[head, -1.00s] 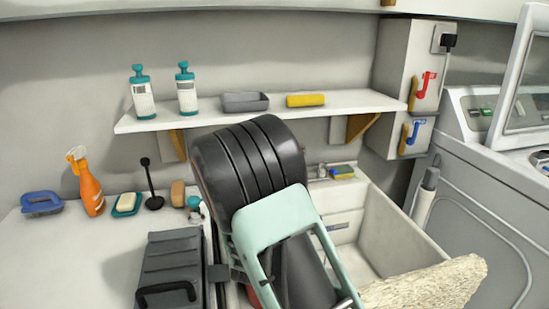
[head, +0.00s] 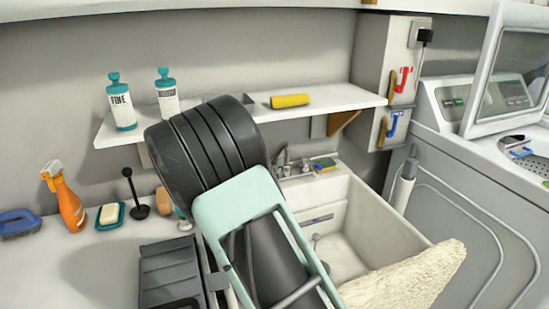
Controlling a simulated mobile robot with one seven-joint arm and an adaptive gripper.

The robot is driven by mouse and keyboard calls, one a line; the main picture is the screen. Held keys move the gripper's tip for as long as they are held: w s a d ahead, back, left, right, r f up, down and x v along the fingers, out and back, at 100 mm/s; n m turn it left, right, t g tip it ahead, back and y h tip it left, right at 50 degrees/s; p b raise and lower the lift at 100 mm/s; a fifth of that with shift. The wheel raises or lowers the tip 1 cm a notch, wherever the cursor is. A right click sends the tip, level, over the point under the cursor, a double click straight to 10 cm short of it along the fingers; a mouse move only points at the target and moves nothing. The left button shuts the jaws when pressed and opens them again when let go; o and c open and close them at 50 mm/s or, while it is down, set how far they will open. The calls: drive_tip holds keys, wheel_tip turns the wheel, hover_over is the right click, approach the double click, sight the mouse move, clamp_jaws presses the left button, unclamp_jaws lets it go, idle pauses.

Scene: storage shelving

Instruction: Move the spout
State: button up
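The spout belongs to a metal faucet (head: 284,164) at the back wall of the white sink (head: 398,222), right of my arm in the head view. The faucet is small and partly covered by my arm, so the spout's exact direction is hard to tell. My large black and mint-green arm fills the lower middle of the view, in front of the sink's left side. My gripper does not show, so its place relative to the spout and what it holds cannot be seen.
A wall shelf (head: 340,98) with two bottles and a yellow roll hangs above the sink. The left counter (head: 75,265) holds an orange spray bottle (head: 65,198), soap, and a grey box (head: 170,270). A beige fluffy piece (head: 410,278) lies at the sink's front. A washer (head: 470,190) stands right.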

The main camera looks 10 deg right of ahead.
sight(275, 157)
drive_tip(key=x, duration=0.6)
drive_tip(key=shift+c, duration=0.4)
clamp_jaws()
